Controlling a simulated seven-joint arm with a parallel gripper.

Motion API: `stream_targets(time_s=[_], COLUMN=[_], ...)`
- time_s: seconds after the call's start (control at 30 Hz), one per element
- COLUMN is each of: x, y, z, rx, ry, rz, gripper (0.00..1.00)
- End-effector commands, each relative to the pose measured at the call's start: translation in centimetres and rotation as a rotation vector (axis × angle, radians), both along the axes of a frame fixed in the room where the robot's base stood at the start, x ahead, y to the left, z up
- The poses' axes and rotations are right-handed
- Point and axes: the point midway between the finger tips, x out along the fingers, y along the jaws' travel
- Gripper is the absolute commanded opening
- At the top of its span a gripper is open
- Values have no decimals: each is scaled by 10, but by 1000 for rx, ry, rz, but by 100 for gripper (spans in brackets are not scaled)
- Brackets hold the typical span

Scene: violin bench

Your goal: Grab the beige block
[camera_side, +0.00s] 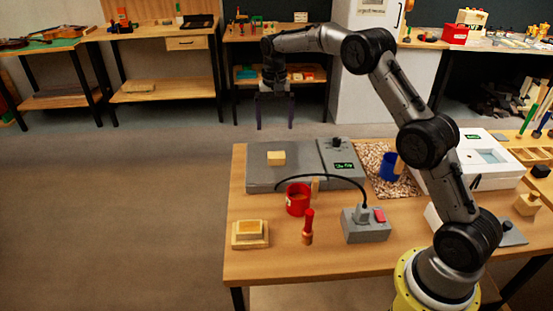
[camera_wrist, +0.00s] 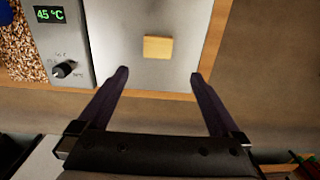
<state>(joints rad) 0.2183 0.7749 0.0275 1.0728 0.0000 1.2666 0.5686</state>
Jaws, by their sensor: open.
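The beige block (camera_side: 276,158) lies on the grey plate of a flat device (camera_side: 262,178) at the back left of the bench. In the wrist view the block (camera_wrist: 158,47) sits on the bare grey surface (camera_wrist: 125,25), ahead of the fingertips and between their lines. My gripper (camera_side: 274,127) hangs above and behind the bench's far edge in the side view, pointing down. In the wrist view my gripper (camera_wrist: 160,75) is open and empty, its two dark fingers well apart. It is not touching the block.
The device's control panel (camera_side: 341,160) with a knob and green display adjoins the plate. A red mug (camera_side: 298,199), red-handled tool (camera_side: 308,228), grey box with a red switch (camera_side: 366,225) and cable stand in front. Another beige block on a wooden base (camera_side: 250,234) lies front left.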

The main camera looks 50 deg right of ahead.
Motion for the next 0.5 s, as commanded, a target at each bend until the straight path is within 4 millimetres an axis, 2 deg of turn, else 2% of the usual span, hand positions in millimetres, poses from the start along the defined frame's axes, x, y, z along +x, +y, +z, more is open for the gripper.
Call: stream_targets(time_s=[0.03, 0.2, 0.5], x=[-1, -1, -1], y=[0, 0, 0], z=[-12, -42, -65], rx=[1, 1, 1], ry=[6, 4, 2], rz=[1, 1, 1], gripper=[100, 100, 100])
